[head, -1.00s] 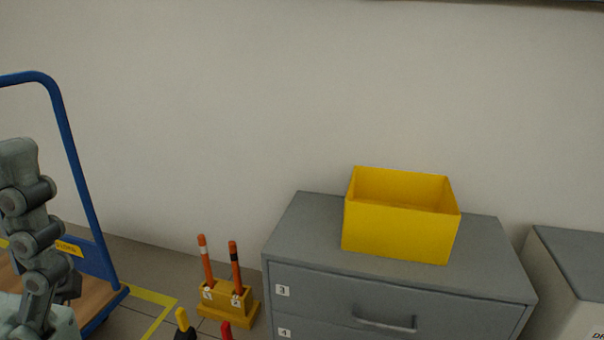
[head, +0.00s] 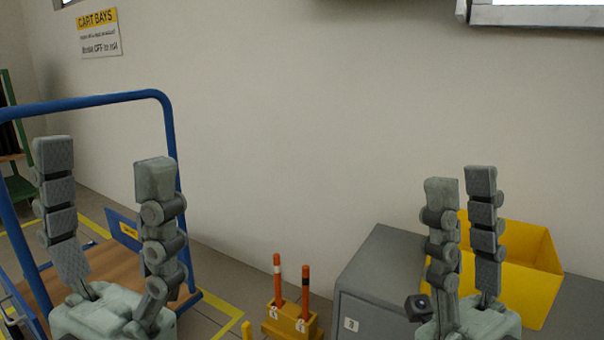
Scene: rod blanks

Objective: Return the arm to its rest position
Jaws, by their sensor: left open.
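My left gripper (head: 105,168) stands upright at the left of the head view, its two grey jointed fingers wide apart with nothing between them. It shows in front of the blue-handled cart. My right gripper (head: 462,182) stands upright at the right, in front of the grey cabinet and the yellow bin. Its fingers are apart by a narrower gap as seen from here, and nothing shows between them but background. Both arms below the grippers are cut off by the lower edge.
A blue-handled cart (head: 165,115) with a wooden deck stands at left. Two orange rods (head: 278,278) (head: 305,290) stand in a yellow holder (head: 290,322). A grey cabinet (head: 385,262) carries a yellow bin (head: 530,260). A cart bays sign (head: 98,33) hangs on the wall.

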